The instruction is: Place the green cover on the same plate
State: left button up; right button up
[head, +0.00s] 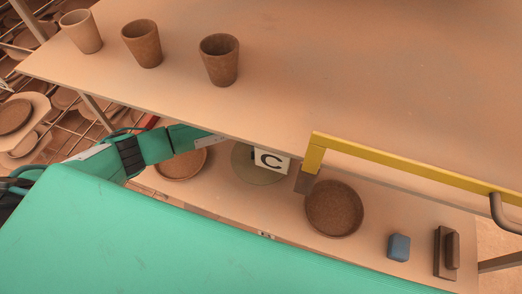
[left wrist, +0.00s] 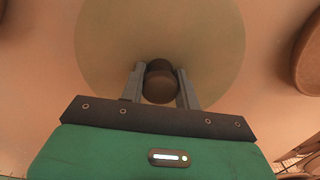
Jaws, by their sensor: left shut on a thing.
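The green cover is a flat olive disc with a dark round knob (left wrist: 159,84). In the left wrist view its disc (left wrist: 205,45) fills the upper middle. My left gripper (left wrist: 160,78) is shut on the knob, one finger on each side. In the head view the cover (head: 243,168) shows partly on or over the lower surface, behind a white card marked C (head: 270,160). The upper board hides my left gripper there. Brown round plates lie to its left (head: 182,163) and right (head: 335,207). Whether a plate lies under the cover, I cannot tell. My right gripper is not in view.
The upper board (head: 330,100) overhangs the lower surface and carries three brown cups (head: 141,43). A yellow bar (head: 400,168) runs along its right front. A blue block (head: 398,247) and a dark brown block (head: 446,253) stand at right. A rack of dishes (head: 15,115) is at far left.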

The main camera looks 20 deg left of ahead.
pick_arm(q)
jog(key=shift+f, duration=0.2)
jog(key=o, duration=1.1)
jog(key=shift+r, duration=0.1)
jog(key=shift+r, duration=0.3)
notch_tip(320, 180, up, 10)
jog(key=b, duration=0.5)
jog(key=shift+r, duration=0.15)
jog(key=shift+r+b, duration=0.3)
jog(key=shift+r, duration=0.4)
